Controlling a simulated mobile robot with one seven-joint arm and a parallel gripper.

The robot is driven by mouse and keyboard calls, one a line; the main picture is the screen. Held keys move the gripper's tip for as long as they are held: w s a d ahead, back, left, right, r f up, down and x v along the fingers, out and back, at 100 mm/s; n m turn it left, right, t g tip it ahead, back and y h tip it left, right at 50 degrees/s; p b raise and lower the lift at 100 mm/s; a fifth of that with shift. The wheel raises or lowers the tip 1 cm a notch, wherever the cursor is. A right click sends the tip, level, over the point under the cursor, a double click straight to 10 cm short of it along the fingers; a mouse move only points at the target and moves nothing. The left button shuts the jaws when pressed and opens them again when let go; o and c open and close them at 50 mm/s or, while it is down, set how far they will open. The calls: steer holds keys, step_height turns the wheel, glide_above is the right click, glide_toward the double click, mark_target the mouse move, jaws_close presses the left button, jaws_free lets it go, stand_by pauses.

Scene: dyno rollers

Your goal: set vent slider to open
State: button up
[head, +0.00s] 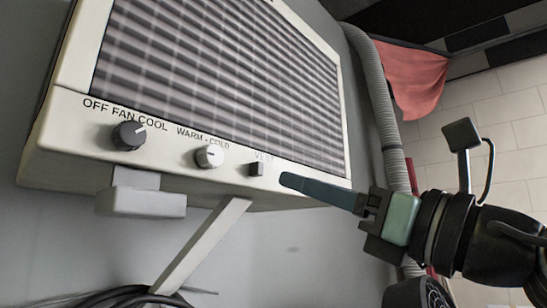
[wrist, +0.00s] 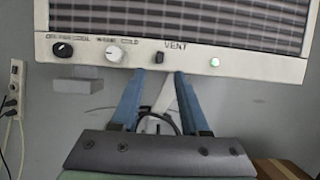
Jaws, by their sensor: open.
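The vent slider (head: 256,169) is a small dark square knob on the cream front strip of the wall unit. It also shows in the wrist view (wrist: 159,57), just under the VENT label. My gripper (head: 286,180) comes in from the right in the head view, its tips a short gap to the right of the slider. In the wrist view my gripper (wrist: 158,74) is open and empty, its two blue fingers spread, with the slider just above and between the tips. No contact with the slider shows. I cannot tell the slider's setting.
A black knob (head: 129,135) and a white knob (head: 209,156) sit left of the slider. A lit round button (wrist: 214,62) is to its right. A grey block (head: 141,202) and a slanted brace (head: 200,246) are below the unit. A grey hose (head: 376,95) runs beside it.

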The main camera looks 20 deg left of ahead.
mark_target(261, 168)
steer(key=p+x, duration=0.1)
steer(key=x, duration=0.2)
steer(key=p+x, duration=0.2)
steer(key=x, duration=0.1)
steer(key=shift+r, duration=0.3)
steer(key=shift+w+a, duration=0.25)
steer(key=shift+a, duration=0.35)
jaws_close()
stand_by(0.5)
